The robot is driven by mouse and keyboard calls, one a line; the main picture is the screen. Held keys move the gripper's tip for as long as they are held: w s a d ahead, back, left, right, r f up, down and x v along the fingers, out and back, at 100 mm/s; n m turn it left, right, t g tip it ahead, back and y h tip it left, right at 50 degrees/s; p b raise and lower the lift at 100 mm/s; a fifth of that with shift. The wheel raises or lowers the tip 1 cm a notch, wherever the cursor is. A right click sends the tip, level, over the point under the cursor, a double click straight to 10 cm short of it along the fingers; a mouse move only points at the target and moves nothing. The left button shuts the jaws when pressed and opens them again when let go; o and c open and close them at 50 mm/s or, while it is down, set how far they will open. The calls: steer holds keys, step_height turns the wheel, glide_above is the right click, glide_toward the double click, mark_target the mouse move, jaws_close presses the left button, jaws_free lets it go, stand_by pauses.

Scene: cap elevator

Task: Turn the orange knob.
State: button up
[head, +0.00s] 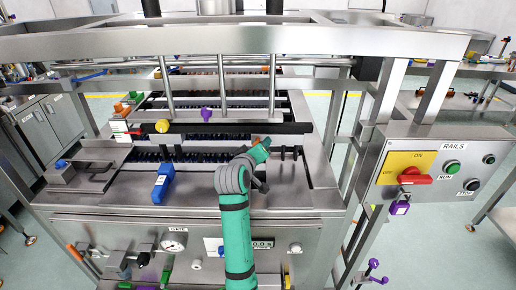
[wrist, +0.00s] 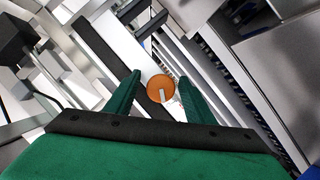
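The orange knob (wrist: 155,84) is round, with a pale pointer on its face, and sits on a light metal strip beside a dark rail in the wrist view. My gripper (wrist: 158,80) is open, with one green finger on each side of the knob in the picture. Gaps show between the fingers and the knob, and I cannot tell whether the tips reach its depth. In the head view my gripper (head: 265,143) is at the dark rail at the right of the machine and hides most of the knob there.
A blue handle (head: 162,183) is on the front deck. A RAILS panel (head: 445,185) is at right.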

steer(key=shift+a, duration=0.1)
steer(key=v, duration=1)
steer(key=shift+s+r, duration=0.2)
steer(key=shift+s, duration=0.15)
